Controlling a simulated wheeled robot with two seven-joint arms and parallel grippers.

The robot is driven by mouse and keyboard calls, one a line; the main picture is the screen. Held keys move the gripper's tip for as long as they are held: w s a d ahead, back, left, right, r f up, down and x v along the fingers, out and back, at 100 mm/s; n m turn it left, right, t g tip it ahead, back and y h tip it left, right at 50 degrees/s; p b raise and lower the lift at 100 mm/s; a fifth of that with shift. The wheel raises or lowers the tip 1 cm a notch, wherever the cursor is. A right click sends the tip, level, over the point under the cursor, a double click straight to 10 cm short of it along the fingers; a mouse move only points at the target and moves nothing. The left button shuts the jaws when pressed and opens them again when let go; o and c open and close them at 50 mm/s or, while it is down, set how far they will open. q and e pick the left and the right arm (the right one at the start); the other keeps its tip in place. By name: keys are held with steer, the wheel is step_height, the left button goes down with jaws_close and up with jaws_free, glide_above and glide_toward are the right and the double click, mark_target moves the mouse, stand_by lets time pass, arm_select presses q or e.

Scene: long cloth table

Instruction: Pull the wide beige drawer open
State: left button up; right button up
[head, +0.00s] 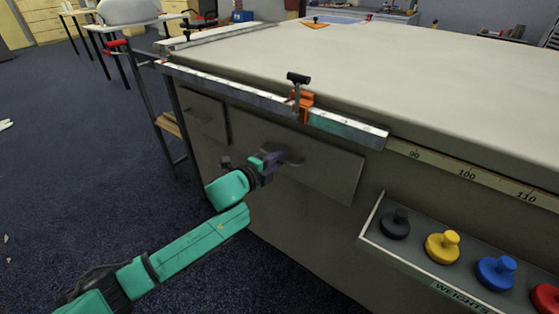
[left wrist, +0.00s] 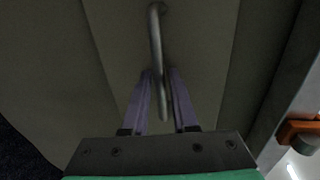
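The wide beige drawer (head: 325,173) is in the front of the long table, its face flush with the panel around it. Its metal bar handle (head: 293,159) sticks out near the middle of the face. My left gripper (head: 276,161) is at this handle, coming in from the left. In the left wrist view the handle (left wrist: 156,45) runs between the two purple fingers (left wrist: 160,85), with narrow gaps beside it, so the fingers look open around it. Part of the handle is hidden by the gripper in the head view. My right gripper is not in view.
A smaller drawer (head: 204,115) is to the left. A metal rail (head: 230,91) with an orange clamp (head: 303,101) runs along the table edge above. A weights tray (head: 375,238) with coloured knobbed weights is on the right.

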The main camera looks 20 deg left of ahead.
arm_select(q)
jaws_close()
stand_by(1.4)
